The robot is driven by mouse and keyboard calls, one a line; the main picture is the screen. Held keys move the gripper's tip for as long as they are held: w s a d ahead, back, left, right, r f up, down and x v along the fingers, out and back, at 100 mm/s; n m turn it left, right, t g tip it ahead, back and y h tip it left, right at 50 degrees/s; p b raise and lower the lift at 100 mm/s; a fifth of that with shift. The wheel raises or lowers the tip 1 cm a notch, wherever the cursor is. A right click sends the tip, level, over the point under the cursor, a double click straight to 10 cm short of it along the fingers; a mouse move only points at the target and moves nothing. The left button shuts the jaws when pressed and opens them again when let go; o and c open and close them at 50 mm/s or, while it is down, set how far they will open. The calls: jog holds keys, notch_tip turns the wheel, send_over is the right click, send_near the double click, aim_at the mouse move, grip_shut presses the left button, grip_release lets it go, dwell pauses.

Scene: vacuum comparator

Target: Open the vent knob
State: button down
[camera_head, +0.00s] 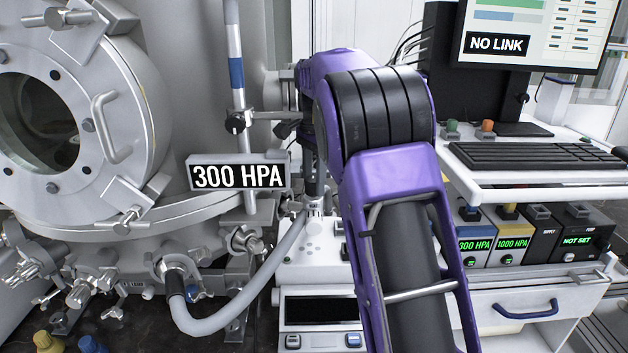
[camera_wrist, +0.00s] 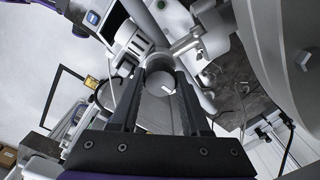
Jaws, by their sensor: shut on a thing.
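In the wrist view, a round grey metal knob (camera_wrist: 160,84) on a pipe fitting sits between the two dark fingers of my gripper (camera_wrist: 161,76). The fingers lie on either side of it and are shut on it. It appears to be the vent knob, but I see no label on it. How far it is turned cannot be told. In the head view my purple arm covers most of this spot, so the knob and fingertips are not clearly seen there. The pressure display (camera_head: 238,175) beside my arm reads 300 HPA.
A round chamber door (camera_head: 130,95) with a handle stands at left. A grey hose (camera_head: 235,315) curves below the display. A keyboard shelf (camera_head: 540,185) and a monitor (camera_head: 540,30) reading NO LINK are at right, above small readout boxes (camera_head: 475,240).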

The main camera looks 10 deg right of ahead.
jog(key=shift+r, duration=0.1)
jog(key=n+p, duration=0.2)
jog(key=shift+n, duration=0.4)
jog(key=n, duration=0.5)
jog(key=shift+w+p, duration=0.1)
jog(key=shift+p, duration=0.2)
jog(key=n, duration=0.4)
jog(key=shift+n, duration=0.4)
jog(key=n, duration=0.4)
jog(key=shift+a, duration=0.1)
jog(key=shift+c, duration=1.9)
grip_release()
